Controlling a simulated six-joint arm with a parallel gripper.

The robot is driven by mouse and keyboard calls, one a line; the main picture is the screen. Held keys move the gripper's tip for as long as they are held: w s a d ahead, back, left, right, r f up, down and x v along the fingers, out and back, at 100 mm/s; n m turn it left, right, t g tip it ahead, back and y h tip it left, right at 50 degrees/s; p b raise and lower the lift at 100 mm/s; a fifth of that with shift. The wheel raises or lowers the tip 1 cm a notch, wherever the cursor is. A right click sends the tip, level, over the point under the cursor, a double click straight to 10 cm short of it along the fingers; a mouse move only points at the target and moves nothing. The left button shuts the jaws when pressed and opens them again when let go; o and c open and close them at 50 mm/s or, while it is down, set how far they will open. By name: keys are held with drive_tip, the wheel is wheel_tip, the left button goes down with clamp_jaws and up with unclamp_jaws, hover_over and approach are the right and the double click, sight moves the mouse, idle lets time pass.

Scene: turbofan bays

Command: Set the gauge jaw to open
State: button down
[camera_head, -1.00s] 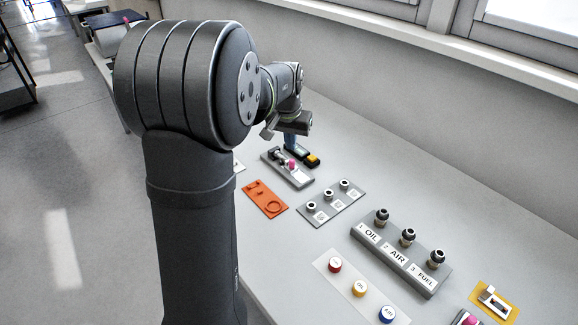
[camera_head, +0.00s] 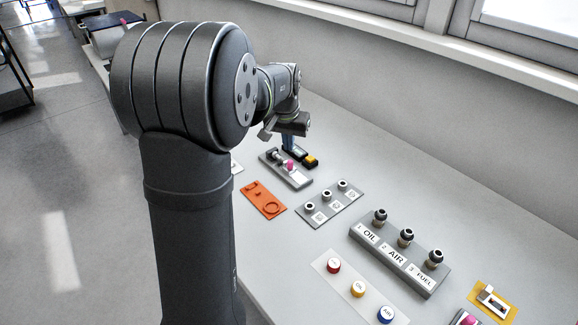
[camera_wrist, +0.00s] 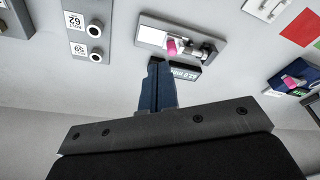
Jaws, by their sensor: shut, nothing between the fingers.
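A grey plate (camera_head: 287,168) with a pink knob (camera_head: 290,165) and a metal slider-like part lies on the bench. Right behind it is a small dark device (camera_head: 301,155) with a yellow part. I cannot tell for sure which is the gauge jaw. In the wrist view the plate (camera_wrist: 153,36) carries the pink knob (camera_wrist: 172,46) beside the metal part (camera_wrist: 205,50). The dark device shows a display (camera_wrist: 185,73), partly hidden by my fingers. My gripper (camera_wrist: 158,64) is shut and empty, its blue fingertips over or beside this device; contact is unclear. In the head view my gripper (camera_head: 290,148) points down there.
An orange tray (camera_head: 263,198) and a grey plate with several sockets (camera_head: 330,203) lie nearby. A labelled OIL, AIR, FUEL block (camera_head: 400,258) and coloured caps (camera_head: 358,288) stand nearer the front. A wall borders the bench behind.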

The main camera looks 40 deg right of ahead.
sight(291, 162)
drive_tip(key=c, duration=2.1)
unclamp_jaws()
drive_tip(key=o, duration=0.7)
drive_tip(key=shift+s+d+r+n, duration=0.1)
drive_tip(key=shift+s+d+n, duration=0.05)
drive_tip(key=shift+n, duration=0.15)
drive_tip(key=shift+o, duration=0.3)
drive_tip(key=n, duration=0.1)
drive_tip(key=d+r+n+t, duration=0.1)
drive_tip(key=n, duration=0.1)
drive_tip(key=s+r+n+t, duration=0.1)
drive_tip(key=shift+s+d+n+y, duration=0.1)
drive_tip(key=shift+d+n+y, duration=0.25)
drive_tip(key=shift+n+y, duration=0.05)
drive_tip(key=w+d+f+n, duration=0.1)
drive_tip(key=w+f, duration=0.1)
drive_tip(key=f, duration=0.2)
drive_tip(key=w+f+n, duration=0.1)
drive_tip(key=w+f, duration=0.1)
drive_tip(key=f, duration=0.3)
drive_tip(key=w+d+f+n+t, duration=0.1)
drive_tip(key=w+f, duration=0.1)
drive_tip(key=f, duration=0.3)
drive_tip(key=shift+d+f, duration=0.25)
drive_tip(key=shift+d, duration=0.1)
